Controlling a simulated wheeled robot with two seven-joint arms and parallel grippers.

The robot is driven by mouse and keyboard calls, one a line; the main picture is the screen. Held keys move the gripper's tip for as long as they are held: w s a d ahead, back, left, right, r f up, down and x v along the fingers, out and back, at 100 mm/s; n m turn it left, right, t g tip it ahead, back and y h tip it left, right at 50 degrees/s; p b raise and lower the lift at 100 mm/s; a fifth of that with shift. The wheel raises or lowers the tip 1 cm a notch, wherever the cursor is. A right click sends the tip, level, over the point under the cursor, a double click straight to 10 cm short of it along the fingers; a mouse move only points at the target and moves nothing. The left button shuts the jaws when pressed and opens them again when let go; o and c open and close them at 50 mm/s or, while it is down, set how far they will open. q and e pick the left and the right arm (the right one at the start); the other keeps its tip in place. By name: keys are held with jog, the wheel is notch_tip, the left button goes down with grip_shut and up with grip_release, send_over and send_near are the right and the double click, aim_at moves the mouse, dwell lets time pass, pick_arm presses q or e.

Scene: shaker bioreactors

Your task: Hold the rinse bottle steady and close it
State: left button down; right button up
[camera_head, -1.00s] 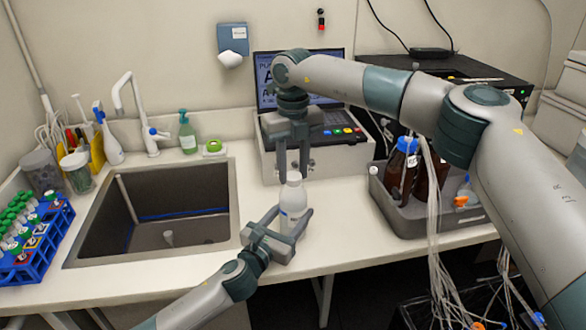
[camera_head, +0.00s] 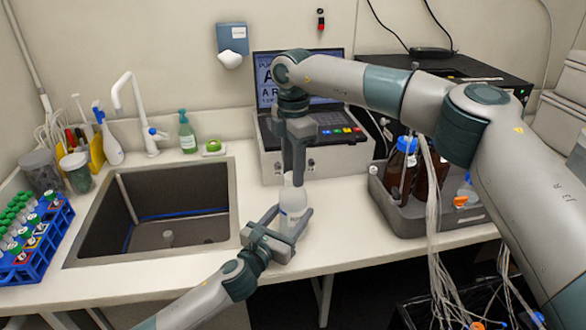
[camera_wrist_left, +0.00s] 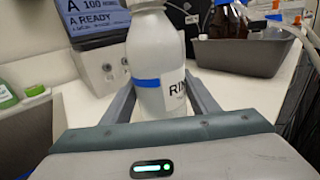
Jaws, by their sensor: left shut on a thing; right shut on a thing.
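The white rinse bottle (camera_head: 293,200) stands upright on the counter, right of the sink. My left gripper (camera_head: 290,214) is shut on its body from the front, with one finger on each side. In the left wrist view the bottle (camera_wrist_left: 152,50) shows a blue band and a label reading "RIN", and its top is cut off by the frame edge. My right gripper (camera_head: 298,178) points straight down over the bottle and is shut on the white cap at its top. Its fingers hide most of the cap, so I cannot tell how tightly the cap sits.
The sink (camera_head: 150,255) lies left of the bottle. A blue tube rack (camera_head: 45,245) stands at far left. A grey tray (camera_head: 400,222) with brown bottles is on the right. A device with a screen (camera_head: 322,125) stands behind. Bare counter (camera_head: 345,225) lies right of the bottle.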

jog(key=m, duration=1)
jog(key=shift+s+a, duration=0.2)
jog(key=shift+a, duration=0.15)
jog(key=shift+w+d+m, duration=0.1)
jog(key=shift+d+m, duration=0.05)
jog(key=shift+m, duration=0.75)
jog(key=o, duration=1)
jog(key=shift+d, duration=0.1)
jog(key=shift+r, duration=2.2)
jog(key=shift+c, duration=0.4)
